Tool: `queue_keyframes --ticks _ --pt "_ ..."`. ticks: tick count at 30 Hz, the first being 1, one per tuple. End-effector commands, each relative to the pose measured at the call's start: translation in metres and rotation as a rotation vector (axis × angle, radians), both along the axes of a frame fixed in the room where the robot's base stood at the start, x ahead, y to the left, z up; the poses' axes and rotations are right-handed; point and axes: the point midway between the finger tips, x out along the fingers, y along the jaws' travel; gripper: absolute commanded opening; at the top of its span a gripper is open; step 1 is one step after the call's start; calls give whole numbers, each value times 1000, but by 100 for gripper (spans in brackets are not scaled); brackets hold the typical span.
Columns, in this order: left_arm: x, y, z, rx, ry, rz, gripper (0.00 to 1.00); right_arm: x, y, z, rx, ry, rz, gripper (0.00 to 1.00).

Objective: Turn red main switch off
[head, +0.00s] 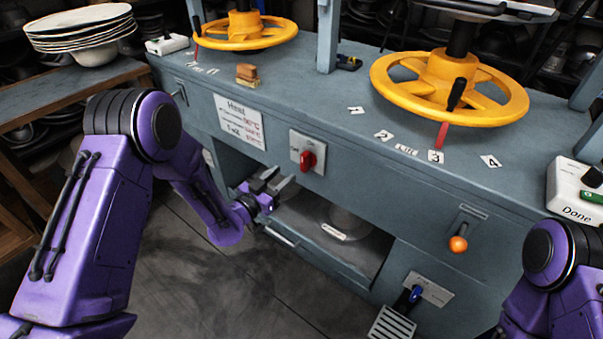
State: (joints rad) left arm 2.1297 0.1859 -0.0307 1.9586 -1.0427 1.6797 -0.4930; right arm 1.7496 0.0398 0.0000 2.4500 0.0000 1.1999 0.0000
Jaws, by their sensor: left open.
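My left gripper (280,186) is open and empty, below and left of the switch, in front of the open recess. It does not appear to touch the switch. My right arm shows at the lower right, but its gripper is out of the picture.
Yellow handwheels (450,88) and (244,30) stand on the cabinet top. An orange knob (457,244) and a blue-handled lever (412,296) sit on the front at right. A white "Done" box (577,190) stands at the right edge. A sign (240,122) is left of the switch.

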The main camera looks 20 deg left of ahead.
Motion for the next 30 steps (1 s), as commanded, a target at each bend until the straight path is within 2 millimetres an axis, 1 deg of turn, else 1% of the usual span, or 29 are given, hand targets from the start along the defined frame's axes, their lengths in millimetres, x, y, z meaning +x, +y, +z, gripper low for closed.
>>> queue_keyframes --ticks 3,9,12,17,24,26,27,28,29,30 --pt "20 -8 4 1 -1 -1 47 0 0 5 -1 -1 0 0" --pt "63 -22 2 1 2 3 47 0 0 6 -1 -1 0 0" --pt "78 -27 2 -1 4 3 47 0 0 6 0 0 0 0" --pt "90 -32 1 -2 6 3 47 0 0 6 0 0 0 0" --pt "91 -33 1 -2 7 3 47 0 0 6 0 0 0 0" --pt "91 -32 1 -2 7 3 27 0 0 6 0 0 0 0" --pt "90 -32 1 -2 7 3 14 0 0 6 0 0 0 0" --pt "90 -32 1 -2 7 3 4 0 0 6 0 0 0 0" --pt "90 -32 1 -2 7 3 0 0 0 6 0 0 0 0" --pt "91 -32 1 -2 7 3 0 0 0 6 0 0 0 0"
